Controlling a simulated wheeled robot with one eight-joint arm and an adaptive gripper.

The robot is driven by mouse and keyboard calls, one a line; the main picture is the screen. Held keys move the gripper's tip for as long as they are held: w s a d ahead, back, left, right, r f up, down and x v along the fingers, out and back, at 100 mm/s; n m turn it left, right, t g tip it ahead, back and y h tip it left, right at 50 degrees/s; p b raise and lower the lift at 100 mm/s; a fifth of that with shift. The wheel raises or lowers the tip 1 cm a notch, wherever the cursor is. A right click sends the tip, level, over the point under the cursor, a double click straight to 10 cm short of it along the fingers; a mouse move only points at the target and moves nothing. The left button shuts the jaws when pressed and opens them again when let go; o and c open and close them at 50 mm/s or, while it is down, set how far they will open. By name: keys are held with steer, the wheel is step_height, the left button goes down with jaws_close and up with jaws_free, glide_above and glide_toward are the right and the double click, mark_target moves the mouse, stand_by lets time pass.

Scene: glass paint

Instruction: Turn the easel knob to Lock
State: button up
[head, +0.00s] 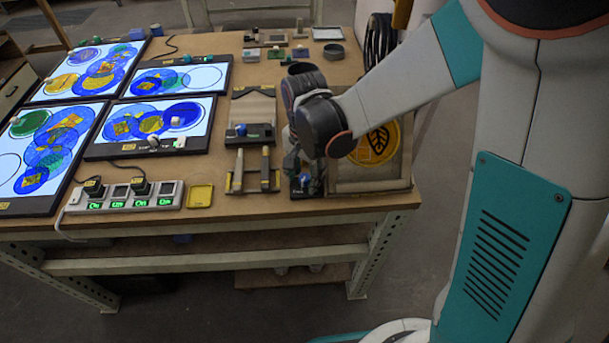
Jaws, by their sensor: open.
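A small blue knob (305,181) sits on a dark base at the table's front edge, just left of a framed easel panel (372,187) with a yellow leaf disc. My gripper (297,166) points down right at this knob, with its fingers open. The arm and wrist hide part of the easel panel and the knob's surroundings. I cannot tell whether the fingers touch the knob. The knob's markings and the way it points are too small to read.
Another blue knob (240,130) sits on a black block to the left, behind a small wooden stand (251,180). A power strip (125,195) with green displays, a yellow tray (200,196) and several lit screens fill the left side. Small containers stand at the back.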

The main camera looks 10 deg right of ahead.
steer(key=shift+c, duration=0.3)
jaws_close()
steer(key=shift+n, duration=0.3)
steer(key=n, duration=1.1)
steer(key=shift+d, duration=0.1)
steer(key=shift+n, duration=0.4)
